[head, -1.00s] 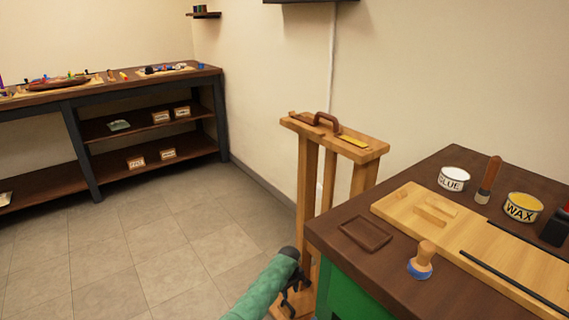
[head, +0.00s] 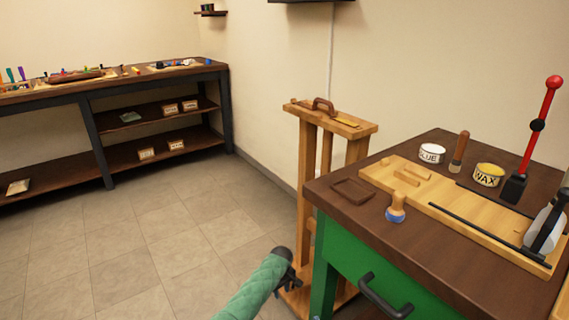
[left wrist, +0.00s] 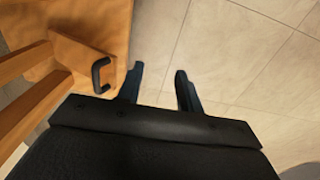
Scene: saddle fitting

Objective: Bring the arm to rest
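My left arm, in a green sleeve, comes in at the bottom of the head view. Its gripper (head: 290,275) hangs low in front of the wooden stand (head: 305,190), left of the green bench. In the left wrist view the two dark fingers (left wrist: 160,85) are apart with only floor tiles between them. The stand's wooden base (left wrist: 85,60) with a black handle (left wrist: 101,75) lies just left of the fingers, apart from them. My right gripper is not in view.
A green workbench (head: 350,262) with a dark top stands at right. It carries a glue tin (head: 431,154), a wax tin (head: 488,175), a wooden board (head: 420,190) and a red-handled lever (head: 540,105). A long shelf table (head: 165,76) stands at back left. Tiled floor (head: 150,240) is clear.

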